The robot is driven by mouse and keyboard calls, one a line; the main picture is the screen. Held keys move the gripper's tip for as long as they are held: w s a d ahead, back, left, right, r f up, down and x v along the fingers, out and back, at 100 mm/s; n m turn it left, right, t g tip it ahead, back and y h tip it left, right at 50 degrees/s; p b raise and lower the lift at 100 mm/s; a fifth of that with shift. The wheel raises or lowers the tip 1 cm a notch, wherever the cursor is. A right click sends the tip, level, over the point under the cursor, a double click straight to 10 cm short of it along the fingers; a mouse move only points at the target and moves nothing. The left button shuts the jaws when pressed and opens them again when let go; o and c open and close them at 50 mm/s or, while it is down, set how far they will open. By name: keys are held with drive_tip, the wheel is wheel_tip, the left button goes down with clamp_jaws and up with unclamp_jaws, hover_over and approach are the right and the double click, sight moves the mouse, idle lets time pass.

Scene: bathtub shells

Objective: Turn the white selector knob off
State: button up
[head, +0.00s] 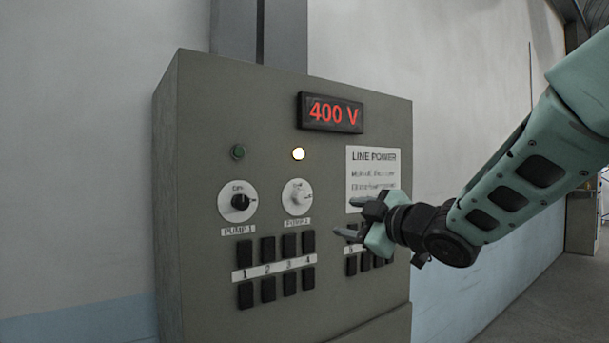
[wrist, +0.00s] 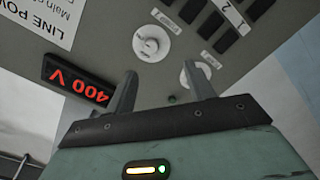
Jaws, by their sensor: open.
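The white selector knob (head: 298,197) sits on a round white plate above the PUMP 2 label on a grey panel. It also shows in the wrist view (wrist: 151,44), just beyond and between the fingertips. Its pointer direction is too small to read surely. A lit lamp (head: 298,154) is above it. My gripper (head: 345,216) is open and empty, to the right of the knob and apart from it in the head view. In the wrist view my gripper (wrist: 158,72) has its two fingers spread, and the right finger partly covers the other knob's plate.
A black knob (head: 240,202) labelled PUMP 1 is left of the white one, under a dark green lamp (head: 238,152). Black switches (head: 268,250) line the panel below. A red 400 V display (head: 331,113) and a LINE POWER sign (head: 373,170) are above and right.

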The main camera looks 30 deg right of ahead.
wheel_tip(320, 180, up, 2)
drive_tip(key=s, duration=0.1)
drive_tip(key=b, duration=1)
approach(304, 198)
drive_tip(key=shift+t, duration=0.3)
drive_tip(key=w+p, duration=0.2)
drive_tip(key=w, duration=0.5)
drive_tip(key=shift+a+f, duration=0.1)
drive_tip(key=shift+w+f, duration=0.1)
drive_tip(key=shift+w, duration=0.75)
drive_tip(key=c, duration=1)
